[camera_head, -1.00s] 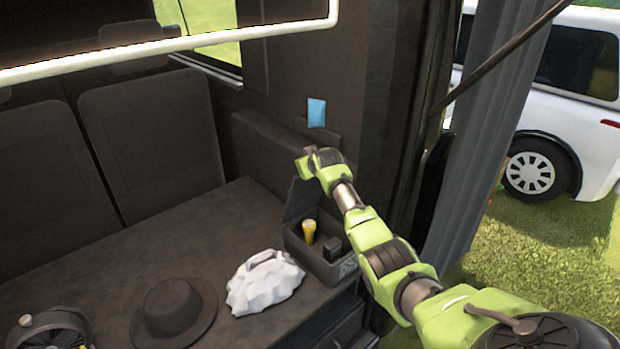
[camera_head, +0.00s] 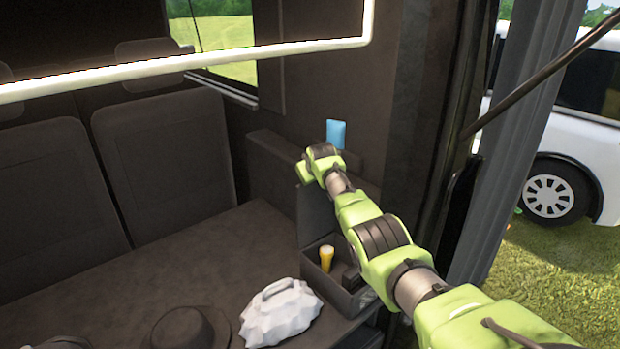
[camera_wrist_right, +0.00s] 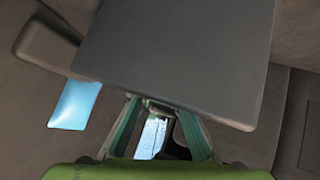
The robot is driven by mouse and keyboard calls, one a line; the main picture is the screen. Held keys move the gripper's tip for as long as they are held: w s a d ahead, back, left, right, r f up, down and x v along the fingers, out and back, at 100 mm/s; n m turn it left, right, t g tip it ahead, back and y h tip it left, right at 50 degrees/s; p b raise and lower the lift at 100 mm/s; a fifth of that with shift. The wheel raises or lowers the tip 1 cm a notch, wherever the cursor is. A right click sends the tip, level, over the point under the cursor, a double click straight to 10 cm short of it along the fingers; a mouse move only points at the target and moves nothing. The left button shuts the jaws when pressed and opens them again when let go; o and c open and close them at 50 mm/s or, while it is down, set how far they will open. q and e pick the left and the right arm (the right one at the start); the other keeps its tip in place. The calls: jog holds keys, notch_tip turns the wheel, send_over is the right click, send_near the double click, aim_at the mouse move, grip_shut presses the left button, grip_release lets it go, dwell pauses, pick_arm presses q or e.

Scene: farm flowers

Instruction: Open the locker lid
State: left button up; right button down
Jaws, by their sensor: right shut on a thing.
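The locker (camera_head: 350,297) is a small dark box at the right end of the dark counter. Its lid (camera_head: 314,208) stands up, roughly vertical, at the box's back left, so the inside shows. A yellow object (camera_head: 326,258) and a dark block (camera_head: 350,277) are inside. My right arm reaches over the box, and its green wrist is at the lid's top. In the right wrist view the lid (camera_wrist_right: 180,50) is a large grey panel, and my right gripper (camera_wrist_right: 162,100) is shut on its edge. The fingertips are hidden in the head view. My left gripper is not in view.
A white crumpled bag (camera_head: 280,313) and a dark hat (camera_head: 190,330) lie left of the locker. A blue card (camera_head: 336,133) is on the wall behind my wrist. Dark seats (camera_head: 165,165) stand at the left. A white vehicle (camera_head: 560,130) is outside.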

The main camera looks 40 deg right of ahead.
jog(key=shift+s+a+f, duration=0.15)
jog(key=shift+a+f, duration=0.05)
jog(key=shift+f, duration=0.25)
jog(key=shift+s+a+f, duration=0.1)
jog(key=shift+a+f, duration=0.1)
jog(key=shift+f, duration=0.25)
jog(key=c, duration=1.9)
grip_release()
jog(key=shift+w+a, duration=0.1)
jog(key=shift+w+d+r, duration=0.1)
jog(key=shift+d, duration=0.15)
jog(key=shift+v, duration=6.05)
jog(key=shift+w+a+r, duration=0.1)
jog(key=shift+w, duration=0.05)
